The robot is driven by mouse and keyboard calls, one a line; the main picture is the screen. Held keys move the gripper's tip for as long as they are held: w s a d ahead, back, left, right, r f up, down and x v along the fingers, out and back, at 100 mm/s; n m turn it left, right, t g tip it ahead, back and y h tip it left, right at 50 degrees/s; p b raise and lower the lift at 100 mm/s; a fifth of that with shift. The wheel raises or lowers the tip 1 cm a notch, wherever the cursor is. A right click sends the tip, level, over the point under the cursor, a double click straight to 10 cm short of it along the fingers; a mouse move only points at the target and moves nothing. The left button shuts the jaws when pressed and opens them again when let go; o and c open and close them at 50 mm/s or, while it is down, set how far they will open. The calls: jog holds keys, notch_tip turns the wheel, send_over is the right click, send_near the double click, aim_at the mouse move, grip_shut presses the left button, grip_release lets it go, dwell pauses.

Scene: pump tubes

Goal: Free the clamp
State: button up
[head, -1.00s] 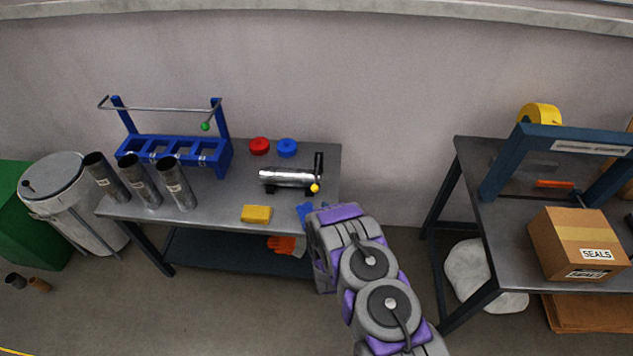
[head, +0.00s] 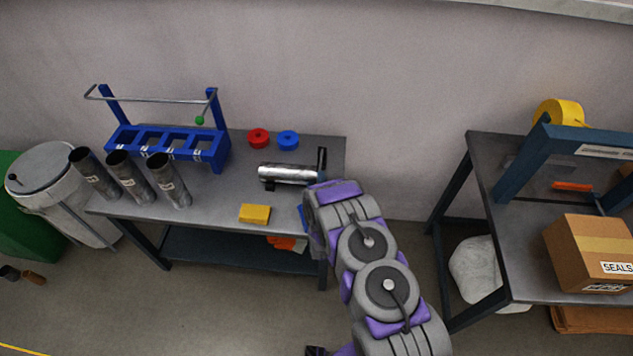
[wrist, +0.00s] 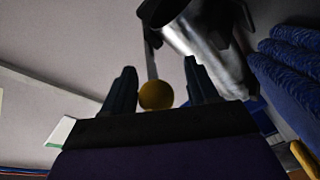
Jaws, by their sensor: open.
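A shiny metal tube (head: 285,173) lies in a dark clamp at the right end of the left bench. The clamp's black upright part (head: 322,160) shows beside my arm in the head view. In the wrist view, a yellow ball knob (wrist: 156,95) on a thin lever (wrist: 151,62) sits between the two fingers of my gripper (wrist: 158,72). The fingers are open around it; contact cannot be told. The tube (wrist: 205,45) shows just beyond. In the head view my arm hides the knob and my fingers.
A yellow block (head: 255,214), red ring (head: 258,138) and blue ring (head: 288,140) lie on the bench. Several dark tubes (head: 130,177) lean at its left, before a blue rack (head: 165,143). A second bench with a cardboard box (head: 590,253) stands right. A blue ribbed thing (wrist: 285,65) is close by.

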jog(key=shift+a, duration=0.1)
jog(key=shift+c, duration=1.2)
jog(key=shift+d, duration=0.4)
jog(key=c, duration=0.4)
jog(key=shift+a, duration=0.1)
grip_shut()
